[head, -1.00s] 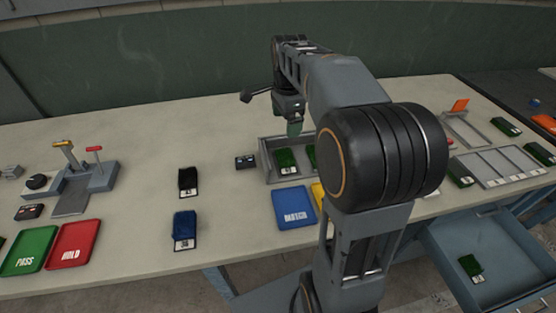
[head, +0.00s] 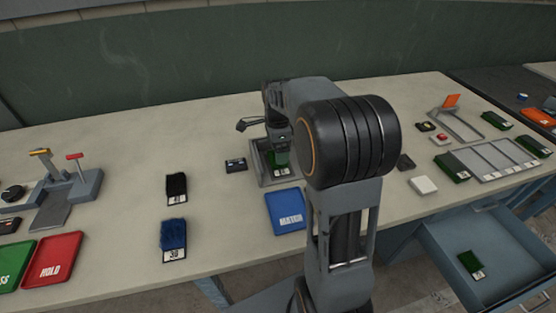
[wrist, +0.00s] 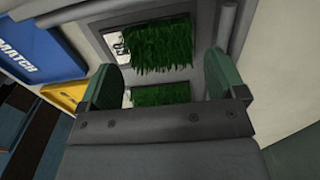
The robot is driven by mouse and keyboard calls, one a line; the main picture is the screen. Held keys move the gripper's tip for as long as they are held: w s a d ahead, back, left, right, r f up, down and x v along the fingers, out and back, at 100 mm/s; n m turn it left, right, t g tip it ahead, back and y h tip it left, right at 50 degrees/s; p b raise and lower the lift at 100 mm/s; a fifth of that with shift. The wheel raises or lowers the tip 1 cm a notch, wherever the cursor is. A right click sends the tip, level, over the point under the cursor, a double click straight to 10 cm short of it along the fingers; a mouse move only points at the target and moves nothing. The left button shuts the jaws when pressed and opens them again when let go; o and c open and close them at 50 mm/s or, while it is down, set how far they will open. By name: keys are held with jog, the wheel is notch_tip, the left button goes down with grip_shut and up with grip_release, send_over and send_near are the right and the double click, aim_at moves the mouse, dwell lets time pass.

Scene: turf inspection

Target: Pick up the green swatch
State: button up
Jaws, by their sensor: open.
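A green swatch (head: 281,171) with a white label lies in a grey tray (head: 262,176) on the bench in the head view. The wrist view shows two green swatches in the tray, a farther one (wrist: 155,46) and a nearer one (wrist: 161,94). My gripper (wrist: 162,75) is open, with one finger on either side of the nearer swatch in that picture. In the head view my gripper (head: 279,150) is low over the tray. I cannot tell whether the fingers touch a swatch. My arm hides the tray's right part.
A blue MATCH pad (head: 285,212) sits in front of the tray. A black swatch (head: 176,188) and a blue swatch (head: 174,235) lie to the left. More green swatches lie at the right, one in an open drawer (head: 440,232).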

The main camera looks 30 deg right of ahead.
jog(key=shift+f, duration=1.55)
jog(key=shift+c, duration=0.4)
jog(key=c, duration=0.7)
jog(key=shift+o, duration=0.2)
